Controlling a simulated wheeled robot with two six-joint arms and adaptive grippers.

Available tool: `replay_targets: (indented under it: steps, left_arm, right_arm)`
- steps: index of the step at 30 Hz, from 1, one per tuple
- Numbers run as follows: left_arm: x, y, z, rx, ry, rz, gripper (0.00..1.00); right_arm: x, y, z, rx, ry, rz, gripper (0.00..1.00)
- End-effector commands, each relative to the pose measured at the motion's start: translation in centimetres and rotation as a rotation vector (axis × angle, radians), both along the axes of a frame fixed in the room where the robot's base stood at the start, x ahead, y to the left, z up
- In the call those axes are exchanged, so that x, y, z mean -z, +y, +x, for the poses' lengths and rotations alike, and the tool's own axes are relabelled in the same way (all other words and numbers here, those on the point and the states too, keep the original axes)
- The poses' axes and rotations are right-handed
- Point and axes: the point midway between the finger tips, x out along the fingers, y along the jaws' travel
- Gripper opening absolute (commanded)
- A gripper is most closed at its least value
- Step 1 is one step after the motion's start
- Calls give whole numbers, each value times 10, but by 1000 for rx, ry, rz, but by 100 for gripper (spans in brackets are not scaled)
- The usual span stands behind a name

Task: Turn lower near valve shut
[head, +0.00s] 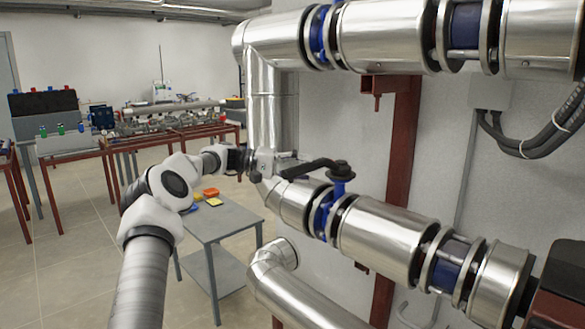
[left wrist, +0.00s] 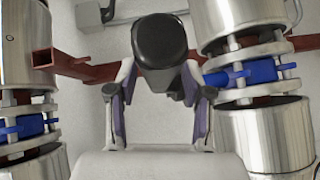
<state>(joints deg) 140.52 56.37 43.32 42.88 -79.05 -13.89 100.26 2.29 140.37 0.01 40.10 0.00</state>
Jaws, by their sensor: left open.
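The lower near valve (head: 324,208) is a blue body clamped between flanges in the lower silver pipe. Its black lever (head: 312,168) extends left from the dark hub above the valve, toward the pipe's far bend. My left gripper (head: 267,165) is at the lever's free end. In the left wrist view, the dark rounded lever end (left wrist: 160,38) shows between the two spread fingers of my left gripper (left wrist: 158,95), with gaps on both sides. Contact with the fingers is not visible. My right gripper is not in view.
An upper silver pipe (head: 390,35) with blue valve parts runs above. A red-brown post (head: 402,135) stands behind the pipes against the white wall. A small grey table (head: 222,222) with coloured pieces stands below my left arm. Open floor lies at left.

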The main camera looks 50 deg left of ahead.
Motion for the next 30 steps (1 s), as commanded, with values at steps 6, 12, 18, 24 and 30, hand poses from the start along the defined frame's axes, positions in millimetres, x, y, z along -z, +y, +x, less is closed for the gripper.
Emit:
replay_targets:
  steps: [6,12,18,24,30]
  left_arm:
    - [-5,29,-30,-4,-3,-1,50]
    - [-11,65,-68,-7,0,1,50]
    - [-13,79,-84,-4,3,1,50]
    - [-14,79,-86,-1,1,0,50]
    - [-12,75,-81,8,12,3,0]
  right_arm:
    - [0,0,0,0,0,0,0]
    - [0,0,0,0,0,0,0]
    - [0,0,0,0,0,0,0]
    - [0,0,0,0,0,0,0]
    - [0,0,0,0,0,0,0]
